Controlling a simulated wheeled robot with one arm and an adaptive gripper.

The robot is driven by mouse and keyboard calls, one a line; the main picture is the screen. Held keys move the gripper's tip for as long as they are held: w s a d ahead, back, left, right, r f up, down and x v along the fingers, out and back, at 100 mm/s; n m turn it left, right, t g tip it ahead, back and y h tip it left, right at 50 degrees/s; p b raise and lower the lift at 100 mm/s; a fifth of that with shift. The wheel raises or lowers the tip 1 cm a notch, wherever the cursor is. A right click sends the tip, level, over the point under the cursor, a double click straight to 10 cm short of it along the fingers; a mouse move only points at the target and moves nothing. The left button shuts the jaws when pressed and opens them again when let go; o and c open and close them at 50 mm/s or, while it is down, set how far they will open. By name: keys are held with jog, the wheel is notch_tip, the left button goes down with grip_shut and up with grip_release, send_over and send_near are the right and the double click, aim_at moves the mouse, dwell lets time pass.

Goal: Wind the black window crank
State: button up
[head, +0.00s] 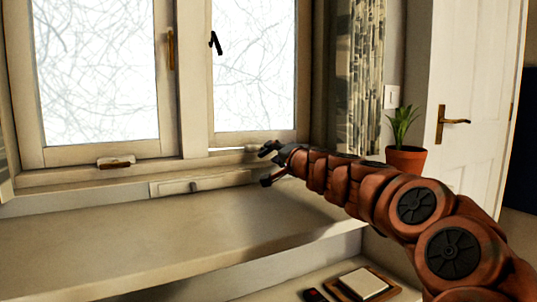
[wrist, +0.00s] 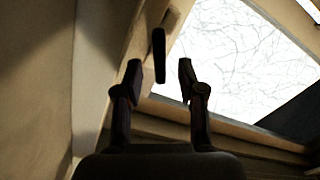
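A slim black bar, which looks like the crank's handle (wrist: 159,55), shows in the wrist view against the window frame. My gripper (wrist: 159,72) is open, and the bar lies between and slightly beyond its fingertips, with visible gaps on both sides. In the head view my gripper (head: 268,165) reaches left to the lower right corner of the right window (head: 253,70), just above the sill. Dark shapes there overlap, so I cannot separate the crank from the fingers. A second black handle (head: 215,42) is higher up on the right window's left side.
A pale ledge (head: 150,235) below is clear. A potted plant (head: 405,158), a curtain (head: 366,70) and a white door (head: 470,60) are to the right.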

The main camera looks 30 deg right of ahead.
aim_at(270, 151)
jog(key=shift+w+f, duration=0.15)
jog(key=shift+w, duration=0.8)
jog(key=shift+w+d, duration=0.1)
jog(key=shift+w, duration=0.9)
grip_shut()
